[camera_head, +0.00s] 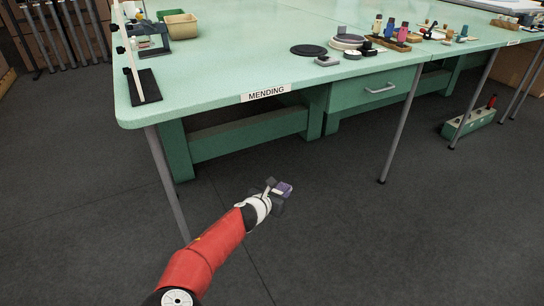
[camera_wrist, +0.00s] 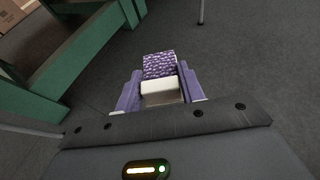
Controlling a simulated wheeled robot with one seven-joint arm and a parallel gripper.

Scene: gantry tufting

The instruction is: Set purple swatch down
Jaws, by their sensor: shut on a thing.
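The purple swatch (camera_head: 285,188) is at the end of my arm in the head view, in front of the bench and below its top. It shows in the wrist view (camera_wrist: 159,65) as a speckled purple block with a white part nearest me. My gripper (camera_wrist: 161,88) is shut on it, one purple-grey finger on each side. In the head view my gripper (camera_head: 276,189) is small and its fingers are partly hidden. Dark floor lies beneath the swatch.
The green bench (camera_head: 220,75) carries a label reading MENDING (camera_head: 266,93). On it are a black round pad (camera_head: 309,50), a grey block (camera_head: 327,61), a rack of spools (camera_head: 391,42) and a tan bin (camera_head: 181,27).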

